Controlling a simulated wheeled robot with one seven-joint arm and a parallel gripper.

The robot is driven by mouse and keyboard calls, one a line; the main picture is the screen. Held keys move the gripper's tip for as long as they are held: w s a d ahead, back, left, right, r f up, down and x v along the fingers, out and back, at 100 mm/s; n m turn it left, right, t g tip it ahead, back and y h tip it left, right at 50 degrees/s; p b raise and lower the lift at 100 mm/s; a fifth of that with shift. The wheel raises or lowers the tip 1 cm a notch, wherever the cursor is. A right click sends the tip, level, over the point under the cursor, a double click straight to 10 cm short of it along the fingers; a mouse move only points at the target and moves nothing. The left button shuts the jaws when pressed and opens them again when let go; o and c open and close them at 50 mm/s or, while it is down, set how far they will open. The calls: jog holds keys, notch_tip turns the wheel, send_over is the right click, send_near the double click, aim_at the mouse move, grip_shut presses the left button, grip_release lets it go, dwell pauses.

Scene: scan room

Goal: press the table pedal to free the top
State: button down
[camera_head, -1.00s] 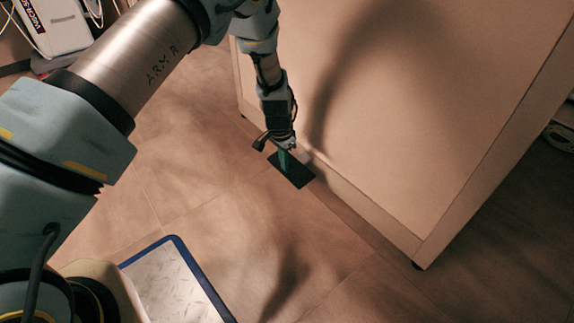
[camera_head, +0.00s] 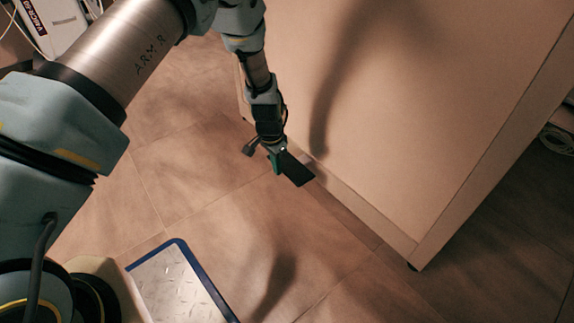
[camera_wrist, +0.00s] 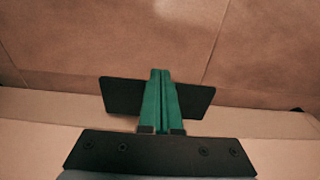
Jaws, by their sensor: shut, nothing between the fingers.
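The pedal is a flat black plate (camera_head: 296,170) low beside the pale table base (camera_head: 420,110). It also shows in the wrist view (camera_wrist: 196,98), crossing behind my fingers. My gripper (camera_head: 276,165) points down at the plate's left end, its green fingers shut and empty. In the wrist view the closed fingers (camera_wrist: 160,76) overlap the middle of the plate, with their tips past its far edge. My gripper hides part of the plate, and I cannot tell whether they touch.
A blue-edged metal plate (camera_head: 190,285) lies at the bottom left. White equipment (camera_head: 62,22) with cables stands at the top left. The tiled floor (camera_head: 225,225) is clear in front of the base. A coiled cable (camera_head: 558,138) lies at the right.

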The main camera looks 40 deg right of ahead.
notch_tip(320, 180, up, 9)
jog(key=a+p, duration=0.1)
jog(key=p, duration=0.2)
jog(key=shift+p, duration=0.4)
jog(key=shift+r, duration=0.15)
jog(key=w+a+r+n+p, duration=0.2)
jog(key=w+a+r+n, duration=0.3)
jog(key=a+r, duration=0.6)
jog(key=w+a+r+n+p, duration=0.35)
jog(key=w+a+r, duration=0.35)
jog(key=a+r, duration=0.4)
jog(key=s+a+r+n+t+p, duration=0.1)
jog(key=s+a+r+n, duration=0.25)
jog(key=a, duration=0.45)
jog(key=s+a+r+n+y+p, duration=0.15)
jog(key=a+r, duration=0.25)
jog(key=a, duration=0.4)
jog(key=s+a+r+n+t+h+p, duration=0.1)
jog(key=s+a+r+n, duration=0.25)
jog(key=a, duration=0.45)
notch_tip(320, 180, up, 38)
jog(key=p, duration=3.7)
jog(key=shift+w+d, duration=0.2)
